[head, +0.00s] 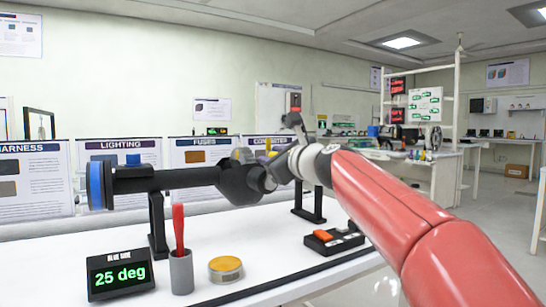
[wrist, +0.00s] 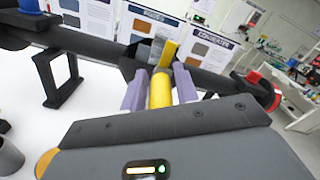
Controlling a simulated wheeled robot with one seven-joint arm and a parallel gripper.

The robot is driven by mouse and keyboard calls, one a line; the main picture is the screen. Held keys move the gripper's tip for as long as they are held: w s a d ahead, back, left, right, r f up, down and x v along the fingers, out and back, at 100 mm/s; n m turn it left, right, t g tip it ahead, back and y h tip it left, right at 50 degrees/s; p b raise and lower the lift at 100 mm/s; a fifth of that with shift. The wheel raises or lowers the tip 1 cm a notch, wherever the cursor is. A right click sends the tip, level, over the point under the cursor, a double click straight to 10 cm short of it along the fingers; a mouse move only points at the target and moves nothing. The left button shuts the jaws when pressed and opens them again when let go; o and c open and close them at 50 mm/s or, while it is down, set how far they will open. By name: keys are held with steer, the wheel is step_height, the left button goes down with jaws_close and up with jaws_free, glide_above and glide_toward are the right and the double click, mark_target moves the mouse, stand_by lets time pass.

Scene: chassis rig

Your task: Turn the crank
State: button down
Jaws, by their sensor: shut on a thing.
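The crank's dark shaft (head: 182,179) lies horizontally above the white table, with a blue disc (head: 97,186) at its left end. In the wrist view, a red-ringed end (wrist: 273,97) shows at the right of the shaft. The crank's yellow handle (wrist: 161,92) stands between the purple fingers of my gripper (wrist: 159,88), which is shut on it. In the head view, the gripper is at the middle of the shaft, and its fingers and the handle are partly hidden. A display (head: 119,274) reads "BLUE SIDE 25 deg".
Black stands (head: 157,228) hold up the shaft. Posters (head: 120,165) stand behind the shaft.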

steer(key=shift+w+d+f+m, duration=0.1)
steer(key=shift+w+d+m, duration=0.2)
steer(key=shift+d, duration=0.15)
steer(key=w+d+f+m+p, duration=0.2)
steer(key=d+f+m+p, duration=0.1)
steer(key=m, duration=0.7)
steer(key=shift+w+d+f+p, duration=0.15)
steer(key=shift+w+d+p, duration=0.35)
steer(key=shift+p, duration=0.75)
steer(key=shift+s, duration=0.1)
steer(key=c, duration=1.3)
jaws_free()
steer(key=shift+s, duration=0.1)
